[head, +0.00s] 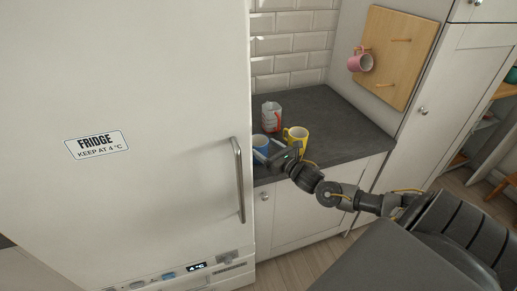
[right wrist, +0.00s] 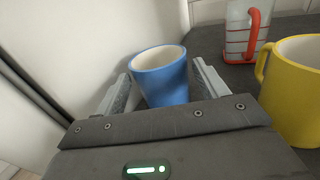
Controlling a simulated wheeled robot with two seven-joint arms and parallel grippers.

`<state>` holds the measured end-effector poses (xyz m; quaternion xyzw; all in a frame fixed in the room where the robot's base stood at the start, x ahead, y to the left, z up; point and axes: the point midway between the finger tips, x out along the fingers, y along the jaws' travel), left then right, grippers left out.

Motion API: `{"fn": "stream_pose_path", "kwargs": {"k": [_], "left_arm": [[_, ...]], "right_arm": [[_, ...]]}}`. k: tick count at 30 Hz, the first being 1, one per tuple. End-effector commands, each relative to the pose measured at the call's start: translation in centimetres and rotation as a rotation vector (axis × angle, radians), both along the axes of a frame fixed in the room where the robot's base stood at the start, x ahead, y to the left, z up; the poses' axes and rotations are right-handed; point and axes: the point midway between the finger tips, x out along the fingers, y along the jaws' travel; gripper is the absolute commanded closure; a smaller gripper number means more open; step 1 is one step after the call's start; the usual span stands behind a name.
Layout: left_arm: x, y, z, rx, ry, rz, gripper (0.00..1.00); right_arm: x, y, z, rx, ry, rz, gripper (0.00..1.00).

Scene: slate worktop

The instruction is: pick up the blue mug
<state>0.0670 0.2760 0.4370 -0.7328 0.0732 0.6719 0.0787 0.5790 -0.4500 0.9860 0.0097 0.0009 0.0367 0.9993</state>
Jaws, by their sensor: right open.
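The blue mug (head: 260,143) stands upright on the slate worktop (head: 340,122), close to the fridge side, and my right gripper partly covers it in the head view. My right gripper (head: 268,155) reaches in from the right at the mug. In the right wrist view the blue mug (right wrist: 164,80) sits between the two open fingers of the gripper (right wrist: 160,95), one on each side. Its white inside shows, and its lower part is hidden by the gripper body. I cannot tell whether the fingers touch it. My left gripper is not in view.
A yellow mug (head: 295,138) stands just right of the blue one. A clear container with red bands and handle (head: 271,115) stands behind. A pink mug (head: 360,61) hangs on a wooden peg board (head: 395,50). The fridge (head: 120,190) walls off the left.

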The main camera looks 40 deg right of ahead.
Motion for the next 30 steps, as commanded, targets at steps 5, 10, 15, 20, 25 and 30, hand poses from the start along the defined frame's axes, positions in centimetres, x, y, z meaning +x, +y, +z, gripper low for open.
{"fn": "stream_pose_path", "kwargs": {"k": [5, 10, 15, 20, 25, 30], "left_arm": [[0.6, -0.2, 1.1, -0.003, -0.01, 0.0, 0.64], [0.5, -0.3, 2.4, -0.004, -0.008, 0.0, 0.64], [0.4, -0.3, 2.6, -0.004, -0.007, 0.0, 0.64], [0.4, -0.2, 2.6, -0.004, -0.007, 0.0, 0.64], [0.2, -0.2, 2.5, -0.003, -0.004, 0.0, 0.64], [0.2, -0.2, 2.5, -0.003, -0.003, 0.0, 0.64]], "right_arm": [[1.2, 0.2, 0.5, 0.002, -0.002, -0.001, 0.28], [3.7, 0.4, 0.5, 0.002, -0.002, -0.003, 0.28], [5.0, 0.5, 0.3, 0.001, 0.0, -0.002, 0.28], [5.1, 0.6, 0.1, 0.001, 0.0, 0.0, 0.28], [5.1, 0.6, 0.1, 0.001, 0.0, 0.0, 0.41], [5.1, 0.5, 0.1, 0.001, 0.0, 0.0, 0.63]]}}
